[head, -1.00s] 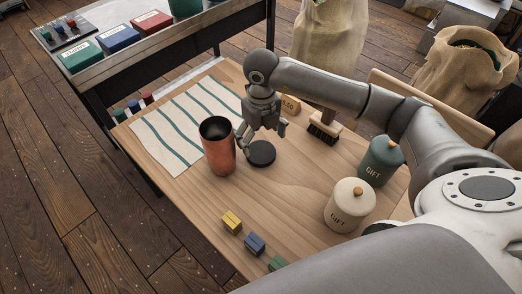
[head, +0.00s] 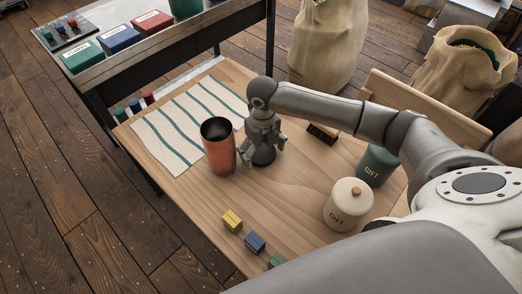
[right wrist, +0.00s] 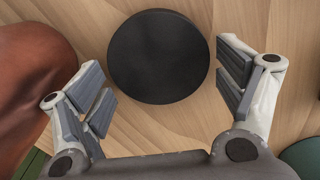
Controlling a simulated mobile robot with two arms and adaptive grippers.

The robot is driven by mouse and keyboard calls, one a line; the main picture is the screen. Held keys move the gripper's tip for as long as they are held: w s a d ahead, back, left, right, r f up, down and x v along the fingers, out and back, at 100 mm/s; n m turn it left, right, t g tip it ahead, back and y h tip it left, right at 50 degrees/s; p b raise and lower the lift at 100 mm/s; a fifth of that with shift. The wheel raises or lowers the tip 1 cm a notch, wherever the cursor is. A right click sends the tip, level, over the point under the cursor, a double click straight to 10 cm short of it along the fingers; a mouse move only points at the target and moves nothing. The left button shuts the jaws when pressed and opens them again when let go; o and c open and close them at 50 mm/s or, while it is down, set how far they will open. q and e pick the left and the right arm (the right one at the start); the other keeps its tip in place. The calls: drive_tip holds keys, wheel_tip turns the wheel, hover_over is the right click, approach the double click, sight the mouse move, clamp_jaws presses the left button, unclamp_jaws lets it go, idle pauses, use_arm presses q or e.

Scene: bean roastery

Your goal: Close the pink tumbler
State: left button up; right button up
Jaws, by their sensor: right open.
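The pink tumbler (head: 220,152) stands upright and open-topped on the wooden table, its dark inside showing; in the right wrist view its side (right wrist: 30,75) fills the left edge. A round black lid (head: 263,157) lies flat on the table just right of the tumbler, partly hidden by my gripper. It shows whole in the right wrist view (right wrist: 158,57). My right gripper (head: 264,150) is open and empty, pointing down above the lid. In the wrist view its fingers (right wrist: 165,88) are spread to either side of the lid's near edge, with no contact seen. My left gripper is out of view.
A striped cloth (head: 165,139) lies behind the tumbler. A cream gift jar (head: 347,206) and a green gift jar (head: 374,168) stand to the right, with a brush (head: 322,134) behind. Yellow (head: 232,220), blue (head: 255,243) and green blocks lie at the front edge.

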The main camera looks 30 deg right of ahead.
sight(262, 152)
drive_tip(key=shift+c, duration=0.5)
drive_tip(key=c, duration=0.5)
drive_tip(key=shift+r, duration=0.45)
wheel_tip(262, 152, up, 2)
drive_tip(key=shift+w+r, duration=0.1)
drive_tip(key=shift+r, duration=0.1)
drive_tip(key=s+r, duration=0.3)
drive_tip(key=s, duration=0.1)
drive_tip(key=s+a+r+b, duration=0.1)
drive_tip(key=s+r, duration=0.2)
drive_tip(key=s, duration=0.2)
drive_tip(key=s+r+b, duration=0.1)
drive_tip(key=s+r, duration=0.2)
drive_tip(key=s, duration=0.2)
drive_tip(key=shift+s+a+r, duration=0.1)
drive_tip(key=shift+a+r, duration=0.05)
drive_tip(key=shift+r, duration=0.25)
